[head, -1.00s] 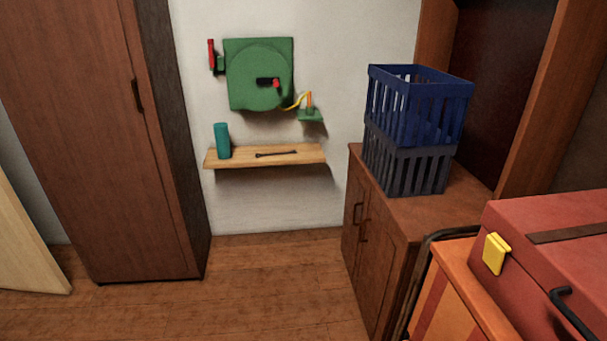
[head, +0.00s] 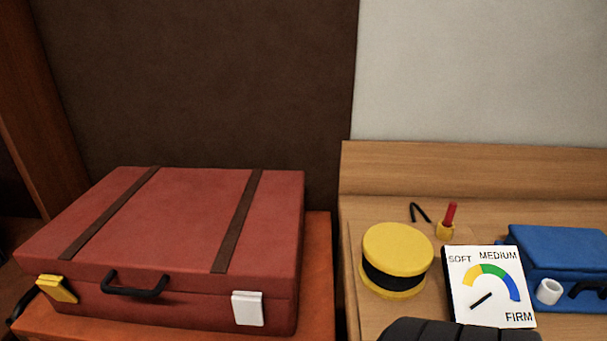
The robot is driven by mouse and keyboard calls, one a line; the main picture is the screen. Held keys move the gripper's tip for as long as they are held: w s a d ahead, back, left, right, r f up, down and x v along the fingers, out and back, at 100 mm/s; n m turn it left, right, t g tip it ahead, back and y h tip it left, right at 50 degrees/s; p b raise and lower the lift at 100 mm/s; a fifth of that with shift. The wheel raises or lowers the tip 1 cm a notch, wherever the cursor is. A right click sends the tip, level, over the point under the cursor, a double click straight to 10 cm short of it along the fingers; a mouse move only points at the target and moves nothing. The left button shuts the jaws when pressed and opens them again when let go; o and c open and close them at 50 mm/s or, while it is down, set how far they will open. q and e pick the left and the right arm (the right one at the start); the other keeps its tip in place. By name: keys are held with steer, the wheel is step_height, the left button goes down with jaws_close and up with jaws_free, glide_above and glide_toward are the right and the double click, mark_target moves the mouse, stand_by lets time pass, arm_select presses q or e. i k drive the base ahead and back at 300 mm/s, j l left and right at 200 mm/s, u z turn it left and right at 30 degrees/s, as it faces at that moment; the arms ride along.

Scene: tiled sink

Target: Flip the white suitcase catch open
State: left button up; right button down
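A red suitcase (head: 190,225) lies flat in the head view at the left, lid shut, with two dark straps. The white catch (head: 248,309) is on its front face at the right, lying flat across the lid seam. A yellow catch (head: 57,289) is on the front face at the left, slightly tilted. A black handle (head: 135,290) sits between the two catches. Neither of my grippers shows in the head view.
The suitcase rests on an orange stand (head: 318,270). To the right, a wooden bench holds a yellow-and-black drum (head: 397,255), a SOFT/MEDIUM/FIRM dial (head: 490,287) and a blue case (head: 560,262). A dark ridged object (head: 458,330) is at the bottom edge.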

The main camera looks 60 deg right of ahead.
mark_target(248, 310)
steer(key=l+z, duration=0.1)
steer(key=z, duration=0.25)
steer(key=l+z, duration=0.1)
steer(key=z, duration=0.3)
steer(key=k+l+z, duration=0.1)
steer(key=z, duration=0.25)
